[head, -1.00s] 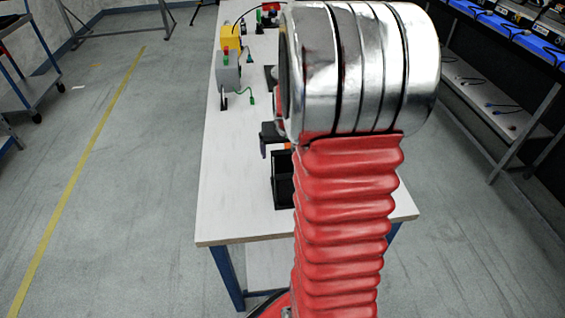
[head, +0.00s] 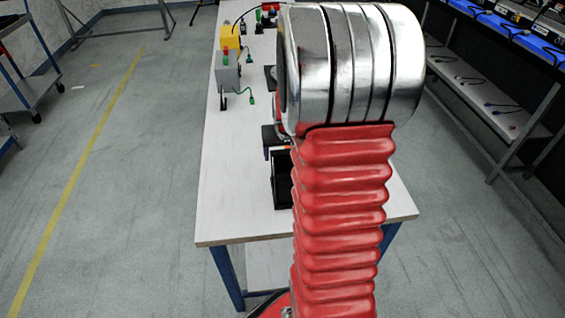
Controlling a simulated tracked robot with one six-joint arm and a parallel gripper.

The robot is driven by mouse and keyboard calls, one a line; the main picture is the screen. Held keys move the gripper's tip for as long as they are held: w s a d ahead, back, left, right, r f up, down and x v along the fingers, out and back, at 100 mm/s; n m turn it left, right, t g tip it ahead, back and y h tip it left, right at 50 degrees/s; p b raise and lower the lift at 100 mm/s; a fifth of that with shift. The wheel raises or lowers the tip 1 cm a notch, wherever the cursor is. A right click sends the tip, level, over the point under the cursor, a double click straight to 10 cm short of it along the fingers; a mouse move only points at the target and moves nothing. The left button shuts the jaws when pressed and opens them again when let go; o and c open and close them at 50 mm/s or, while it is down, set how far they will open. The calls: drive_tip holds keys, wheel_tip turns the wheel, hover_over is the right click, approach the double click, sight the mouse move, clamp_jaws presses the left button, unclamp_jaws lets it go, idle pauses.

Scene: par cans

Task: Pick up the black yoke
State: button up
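A black, upright, frame-like piece (head: 281,184), which looks like the black yoke, stands on the white table near its front half. Its right side is hidden behind my red-sleeved arm in the head view. A dark piece (head: 271,135) sticks out left of my arm just above and behind it. It may be part of my gripper, but I cannot be sure. My fingertips do not show clearly, so I cannot tell whether they are open or touch the black piece.
The long white table (head: 232,205) has blue legs. A grey box (head: 227,74) with a red and a green light and a yellow box (head: 230,38) stand farther back on it. The table's left front is bare. A shelf rack (head: 490,100) stands at the right.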

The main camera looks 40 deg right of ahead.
drive_tip(key=c, duration=0.8)
wheel_tip(320, 180, up, 18)
idle(0.4)
drive_tip(key=shift+a, duration=0.1)
idle(0.5)
